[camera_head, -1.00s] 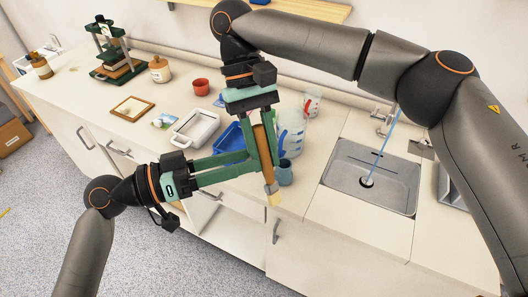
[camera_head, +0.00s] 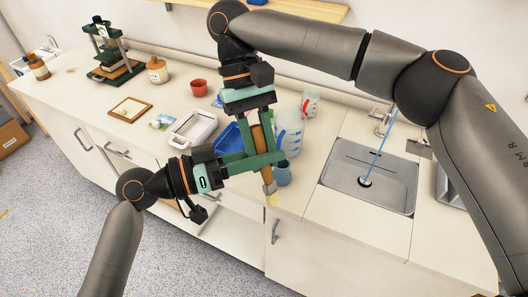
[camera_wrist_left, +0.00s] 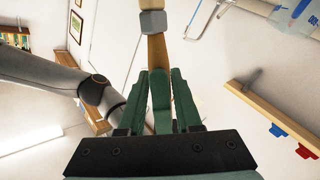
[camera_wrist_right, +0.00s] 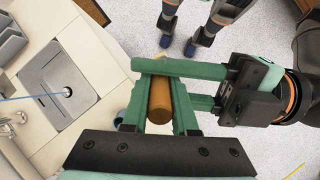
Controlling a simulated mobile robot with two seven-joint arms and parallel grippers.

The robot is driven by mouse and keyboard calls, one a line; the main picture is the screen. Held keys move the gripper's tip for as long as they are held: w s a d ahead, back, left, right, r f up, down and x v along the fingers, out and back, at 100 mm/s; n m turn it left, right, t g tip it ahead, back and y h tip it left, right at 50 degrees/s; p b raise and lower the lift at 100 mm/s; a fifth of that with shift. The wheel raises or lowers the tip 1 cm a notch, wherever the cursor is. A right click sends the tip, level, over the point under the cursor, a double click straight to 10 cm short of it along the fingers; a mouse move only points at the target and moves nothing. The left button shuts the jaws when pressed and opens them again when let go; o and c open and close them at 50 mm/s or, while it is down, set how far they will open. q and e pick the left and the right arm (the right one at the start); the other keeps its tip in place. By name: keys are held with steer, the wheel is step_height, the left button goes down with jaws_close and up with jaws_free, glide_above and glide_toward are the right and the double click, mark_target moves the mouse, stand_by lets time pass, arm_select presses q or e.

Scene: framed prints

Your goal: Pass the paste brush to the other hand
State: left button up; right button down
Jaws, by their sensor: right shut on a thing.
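The paste brush has a brown wooden handle (camera_head: 266,173), a grey ferrule and pale bristles (camera_head: 272,200) pointing down. My right gripper (camera_head: 262,140) comes from above and is shut on the upper handle. The handle's round end shows between its fingers in the right wrist view (camera_wrist_right: 160,106). My left gripper (camera_head: 265,159) comes from the left, its fingers apart and straddling the handle just below the right fingers. In the left wrist view, the ferrule (camera_wrist_left: 152,22) and handle lie beyond the open left fingers (camera_wrist_left: 160,80). Whether they touch the handle cannot be told.
Below are the counter, a blue tray (camera_head: 228,138), a white tray (camera_head: 195,128), a clear jug (camera_head: 290,137) and a blue cup (camera_head: 282,174). The steel sink (camera_head: 368,185) is to the right. A green press (camera_head: 106,55) stands at the far left. The grippers are very close together.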

arm_select(q)
jaws_close()
arm_select(e)
steer(key=c, duration=0.6)
jaws_free()
steer(key=shift+r, duration=0.1)
